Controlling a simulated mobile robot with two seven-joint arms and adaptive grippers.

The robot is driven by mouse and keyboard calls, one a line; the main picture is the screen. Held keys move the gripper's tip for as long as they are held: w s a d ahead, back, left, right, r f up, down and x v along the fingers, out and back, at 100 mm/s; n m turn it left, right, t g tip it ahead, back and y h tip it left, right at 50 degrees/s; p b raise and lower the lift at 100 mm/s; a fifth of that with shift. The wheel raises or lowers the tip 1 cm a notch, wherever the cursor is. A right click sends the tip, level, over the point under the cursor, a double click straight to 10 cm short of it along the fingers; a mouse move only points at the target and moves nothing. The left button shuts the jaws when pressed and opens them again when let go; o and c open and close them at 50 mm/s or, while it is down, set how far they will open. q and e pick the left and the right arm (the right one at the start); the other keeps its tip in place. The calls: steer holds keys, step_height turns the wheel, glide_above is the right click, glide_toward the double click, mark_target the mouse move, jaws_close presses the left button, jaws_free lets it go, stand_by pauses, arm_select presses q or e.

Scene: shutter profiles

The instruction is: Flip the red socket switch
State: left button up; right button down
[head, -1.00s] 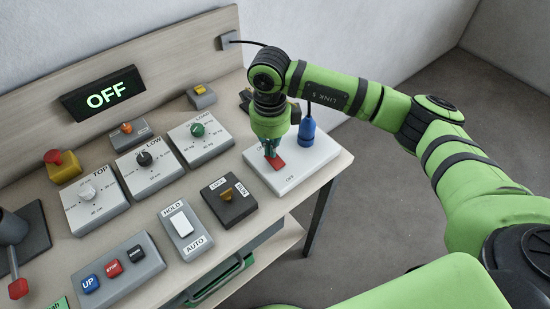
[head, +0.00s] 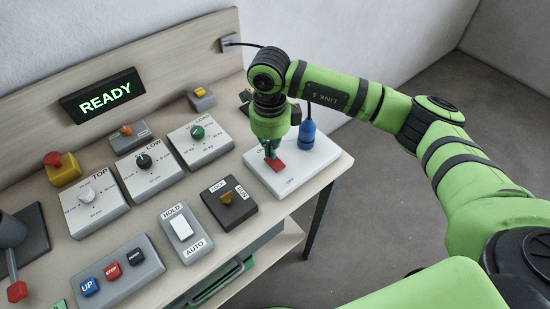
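The red socket switch (head: 276,164) sits on a white socket block (head: 291,180) at the right end of the table. A blue plug (head: 307,134) with a black cable stands in the same block, behind and right of the switch. My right gripper (head: 270,153) points down at the switch, its fingertips at or just above the switch's far part. The fingers look close together, but their gap is too small to judge. A display (head: 104,97) on the back panel reads READY in green. My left gripper is not in view.
Left of the socket block are a black LOCK/RUN switch (head: 229,203), a HOLD/AUTO rocker (head: 182,228), several knob boxes, a red stop button (head: 53,159) and an UP/STOP button box (head: 118,274). The table's right edge is close to the block.

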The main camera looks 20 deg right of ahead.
steer(key=shift+r+p, duration=1.2)
steer(key=shift+r, duration=1.7)
steer(key=shift+f, duration=0.1)
